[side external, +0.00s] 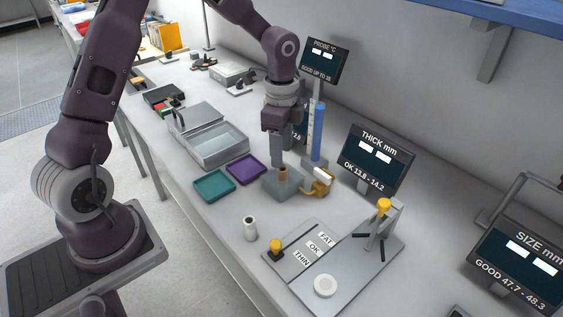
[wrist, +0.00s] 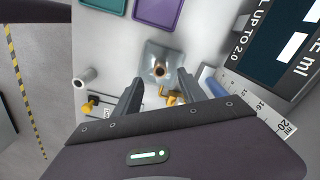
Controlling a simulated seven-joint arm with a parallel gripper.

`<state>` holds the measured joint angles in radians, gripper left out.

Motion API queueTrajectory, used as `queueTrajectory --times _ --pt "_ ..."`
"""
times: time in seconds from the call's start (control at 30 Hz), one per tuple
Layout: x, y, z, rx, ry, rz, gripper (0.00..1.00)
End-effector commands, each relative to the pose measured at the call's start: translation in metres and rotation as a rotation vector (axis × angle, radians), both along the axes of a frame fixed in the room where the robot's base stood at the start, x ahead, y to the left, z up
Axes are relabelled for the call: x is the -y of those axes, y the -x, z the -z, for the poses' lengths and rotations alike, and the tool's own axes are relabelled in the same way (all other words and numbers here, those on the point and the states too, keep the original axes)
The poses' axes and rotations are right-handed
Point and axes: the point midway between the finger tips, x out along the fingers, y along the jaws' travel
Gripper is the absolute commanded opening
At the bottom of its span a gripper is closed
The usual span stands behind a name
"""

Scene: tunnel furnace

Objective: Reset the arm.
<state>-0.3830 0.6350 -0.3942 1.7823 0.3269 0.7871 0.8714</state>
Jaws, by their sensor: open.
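My gripper (side external: 279,150) hangs over the work table (side external: 190,205), above a grey block (side external: 272,188) with a small copper-brown cylinder (side external: 283,174) standing on it. In the wrist view my gripper (wrist: 158,85) has its two fingers spread apart with nothing between them. The grey block (wrist: 150,54) and the brown cylinder (wrist: 159,71) lie just beyond the fingertips there. In the side view one finger hides part of the other, and I cannot tell the exact gap to the cylinder.
A teal tray (side external: 214,186) and a purple tray (side external: 246,169) lie left of the block. A yellow clamp (side external: 321,184), a blue column (side external: 318,132) and a thickness display (side external: 376,160) stand close on the right. A white cylinder (side external: 250,229) and a gauge plate (side external: 335,262) are in front.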

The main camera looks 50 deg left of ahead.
Motion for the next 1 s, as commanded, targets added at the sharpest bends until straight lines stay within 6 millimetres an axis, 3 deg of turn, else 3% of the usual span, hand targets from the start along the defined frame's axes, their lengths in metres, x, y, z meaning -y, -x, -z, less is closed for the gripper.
queueTrajectory --times 0.23,0.33,0.5,0.6,0.7,0.8,1.0 --pt "0.001 0.002 -0.011 0.005 -0.005 -0.009 0.48" --pt "0.004 0.017 -0.044 0.048 -0.047 -0.086 0.48" --pt "0.019 0.093 -0.130 0.215 -0.088 -0.415 0.48" --pt "0.028 0.146 -0.161 0.321 -0.029 -0.631 0.48" --pt "0.037 0.192 -0.174 0.397 0.077 -0.815 0.48" --pt "0.044 0.224 -0.175 0.431 0.180 -0.942 0.48" --pt "0.049 0.244 -0.172 0.441 0.262 -1.028 0.48"
